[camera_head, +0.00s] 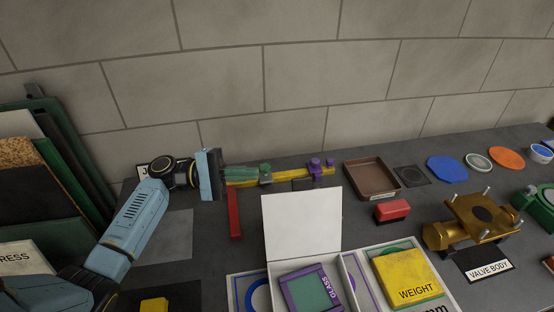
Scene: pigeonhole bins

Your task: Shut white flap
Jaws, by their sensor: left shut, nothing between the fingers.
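The white flap (302,222) stands raised and nearly upright at the back of a white compartment box (348,268) at the bottom centre. The compartment in front of it is open and holds a purple-framed item marked GLASS (312,290). My left gripper (257,173) reaches in from the left, behind and to the left of the flap. Its fingers point right and are shut with nothing held. They are apart from the flap in the picture. My right gripper is not in view.
A yellow bar with purple parts (317,170) lies behind the flap. A red bar (235,214) lies left of it. A yellow WEIGHT block (407,278) sits in the box's right part. A brown tray (371,178), red block (392,210) and brass valve body (470,220) stand right.

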